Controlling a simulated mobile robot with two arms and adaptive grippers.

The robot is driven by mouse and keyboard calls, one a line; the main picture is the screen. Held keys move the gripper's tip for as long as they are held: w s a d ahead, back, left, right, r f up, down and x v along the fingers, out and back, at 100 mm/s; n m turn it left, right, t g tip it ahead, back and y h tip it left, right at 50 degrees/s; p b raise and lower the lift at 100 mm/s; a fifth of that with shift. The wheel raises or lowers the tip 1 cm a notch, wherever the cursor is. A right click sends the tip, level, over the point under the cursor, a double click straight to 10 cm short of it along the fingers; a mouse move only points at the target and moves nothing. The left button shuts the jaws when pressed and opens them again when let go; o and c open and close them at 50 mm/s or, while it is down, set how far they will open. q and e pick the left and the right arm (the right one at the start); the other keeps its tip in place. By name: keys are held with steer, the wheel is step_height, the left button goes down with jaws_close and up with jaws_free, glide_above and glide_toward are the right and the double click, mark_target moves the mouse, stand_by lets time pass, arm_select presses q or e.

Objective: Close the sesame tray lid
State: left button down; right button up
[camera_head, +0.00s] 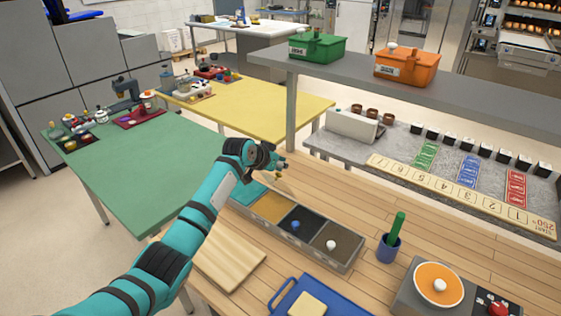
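A long grey topping tray (345,265) stands on the wooden counter. Its row of sections shows a teal one (250,194), an orange-yellow one (272,207), a black one with a blue knob (296,225) and a dark brown one with a white knob (331,244). I cannot read which is sesame, nor tell for sure which surfaces are lids. My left gripper (281,166) is above the far left end of the tray, near the teal section. A small tan thing shows just below its fingers; whether they touch it is unclear. My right gripper is not in view.
A wooden board (230,262) and a blue tray (318,303) lie in front of the tray. A grey shelf (450,95) with green and orange boxes rises behind.

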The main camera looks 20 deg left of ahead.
mark_target(275, 182)
arm_select(q)
steer(key=shift+d, duration=0.1)
steer(key=shift+f, duration=0.15)
steer(key=shift+s+f+b, duration=0.1)
steer(key=shift+s+b, duration=0.05)
steer(key=shift+b, duration=0.15)
steer(key=shift+s+a+t+b, duration=0.25)
steer(key=shift+s+t+b, duration=0.05)
steer(key=shift+s, duration=0.05)
steer(key=shift+s+a+f+t+b, duration=0.15)
steer(key=shift+s+f+t+b, duration=0.15)
steer(key=shift+s+t+b, duration=0.15)
steer(key=s+f+t+h+b, duration=0.1)
steer(key=s+b, duration=0.1)
steer(key=b, duration=0.2)
steer(key=s+a+f+t+b, duration=0.1)
steer(key=f+t+b, duration=0.1)
steer(key=b, duration=0.3)
steer(key=s+a+f+t+h+b, duration=0.1)
steer(key=s+t+b, duration=0.1)
steer(key=b, duration=0.2)
steer(key=shift+s+f+h, duration=0.15)
steer(key=shift+s+h, duration=0.15)
steer(key=shift+s+a+t+b, duration=0.1)
steer(key=shift+s+t+b, duration=0.1)
steer(key=shift+t+b, duration=0.25)
steer(key=shift+s+a+f+b, duration=0.1)
steer(key=shift+s+f+b, duration=0.25)
steer(key=shift+b, duration=0.25)
